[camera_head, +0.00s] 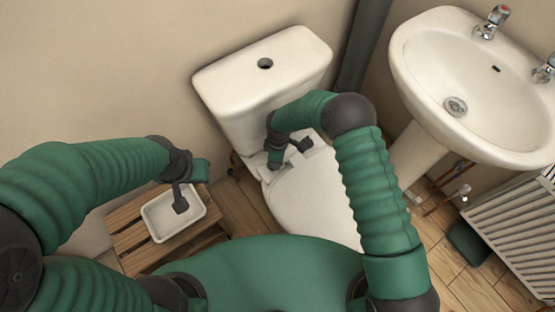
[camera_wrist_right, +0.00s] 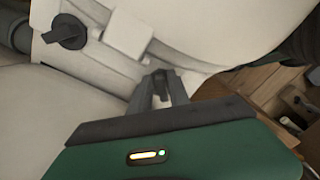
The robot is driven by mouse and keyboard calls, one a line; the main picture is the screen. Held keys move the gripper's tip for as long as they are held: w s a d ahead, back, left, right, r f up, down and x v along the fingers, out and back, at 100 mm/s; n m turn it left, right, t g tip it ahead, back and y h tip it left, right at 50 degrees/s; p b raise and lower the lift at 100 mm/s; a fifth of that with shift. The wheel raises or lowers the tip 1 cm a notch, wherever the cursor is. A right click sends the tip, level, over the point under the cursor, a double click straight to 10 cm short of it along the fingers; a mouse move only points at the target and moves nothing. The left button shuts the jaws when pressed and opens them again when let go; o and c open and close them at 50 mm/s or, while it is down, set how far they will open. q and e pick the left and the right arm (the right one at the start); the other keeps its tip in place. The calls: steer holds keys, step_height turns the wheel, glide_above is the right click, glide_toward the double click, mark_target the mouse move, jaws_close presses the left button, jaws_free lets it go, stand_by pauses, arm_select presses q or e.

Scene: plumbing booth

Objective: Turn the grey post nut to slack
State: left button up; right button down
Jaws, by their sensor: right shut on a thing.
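The toilet has a white lid (camera_head: 318,196) with a cistern (camera_head: 262,85) behind it. My right gripper (camera_head: 274,163) reaches down to the back of the lid, near the hinge. In the right wrist view its fingers (camera_wrist_right: 159,90) are shut on a small dark grey piece (camera_wrist_right: 160,78), which looks like the grey post nut. The fingers hide most of it. A separate dark winged knob (camera_wrist_right: 66,32) sits on the white hinge area at upper left, beside a white block (camera_wrist_right: 128,36). My left gripper (camera_head: 180,200) hangs over a white tray; its jaw opening is unclear.
The white tray (camera_head: 150,220) rests on a slatted wooden stool (camera_head: 128,240) at left. A basin (camera_head: 425,75) and its pedestal stand at right. A radiator (camera_head: 515,225) and pipes are at lower right. The cistern wall stands close behind my right gripper.

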stand_by(0.5)
steer(key=c, duration=1.3)
jaws_free()
step_height(320, 180, up, 12)
steer(key=p, duration=0.3)
steer(key=shift+w, duration=0.1)
